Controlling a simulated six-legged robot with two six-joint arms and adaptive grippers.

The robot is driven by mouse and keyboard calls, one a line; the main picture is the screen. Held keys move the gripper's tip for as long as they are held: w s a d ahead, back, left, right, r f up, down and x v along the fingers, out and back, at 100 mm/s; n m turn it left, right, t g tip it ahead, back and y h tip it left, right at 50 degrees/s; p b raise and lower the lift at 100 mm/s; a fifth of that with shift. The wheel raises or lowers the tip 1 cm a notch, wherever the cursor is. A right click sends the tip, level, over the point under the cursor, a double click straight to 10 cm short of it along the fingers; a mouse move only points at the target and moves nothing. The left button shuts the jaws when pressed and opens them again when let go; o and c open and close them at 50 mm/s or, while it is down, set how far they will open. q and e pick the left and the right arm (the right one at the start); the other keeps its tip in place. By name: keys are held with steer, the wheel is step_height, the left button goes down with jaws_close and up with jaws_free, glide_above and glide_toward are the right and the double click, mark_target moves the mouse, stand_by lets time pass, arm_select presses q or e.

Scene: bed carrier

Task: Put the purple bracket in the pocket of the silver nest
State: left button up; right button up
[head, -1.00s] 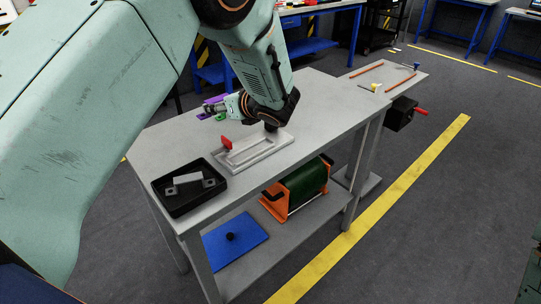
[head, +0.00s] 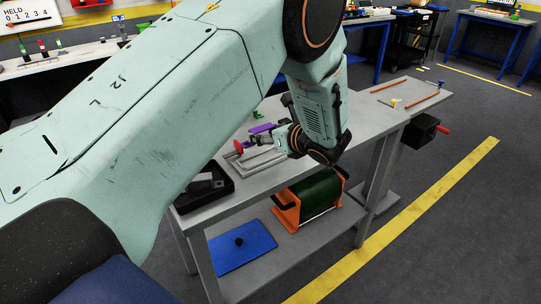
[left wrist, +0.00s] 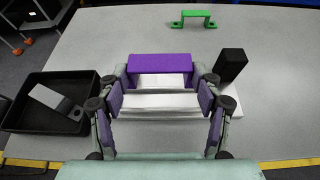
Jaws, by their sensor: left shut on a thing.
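The purple bracket (left wrist: 160,64) is held between the two fingers of my left gripper (left wrist: 160,82) in the left wrist view. In the head view the purple bracket (head: 262,129) shows just beyond my left gripper (head: 268,140), over the bench. The silver nest (head: 232,160) lies on the grey bench, partly hidden by my arm. In the wrist view the nest (left wrist: 135,115) shows below and behind the bracket. The bracket hides part of the nest, and I cannot tell the gap between them. My right gripper is not in view.
A black tray (left wrist: 18,122) with a grey bracket (left wrist: 58,100) stands left of the nest. A green bracket (left wrist: 194,19) lies farther back. A black block (left wrist: 231,64) stands at the nest's right. A red knob (head: 239,147) rises by the nest. Bench around the green bracket is clear.

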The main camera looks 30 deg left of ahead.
mark_target(267, 163)
arm_select(q)
step_height(267, 163, down, 2)
steer(key=shift+w+f, duration=0.1)
steer(key=shift+s+a+f, duration=0.15)
steer(key=shift+s+f, duration=0.1)
steer(key=shift+f, duration=0.3)
step_height(267, 163, down, 2)
steer(key=shift+f+b, duration=0.15)
steer(key=shift+b, duration=0.15)
steer(key=shift+w+d+f, duration=0.2)
steer(key=shift+w+f, duration=0.05)
steer(key=shift+w, duration=0.05)
steer(key=shift+s+a, duration=0.1)
steer(key=shift+s, duration=0.15)
steer(key=o, duration=0.7)
steer(key=shift+f, duration=0.15)
steer(key=o, duration=0.5)
steer(key=shift+w, duration=0.2)
steer(key=shift+s, duration=0.1)
steer(key=shift+s, duration=0.1)
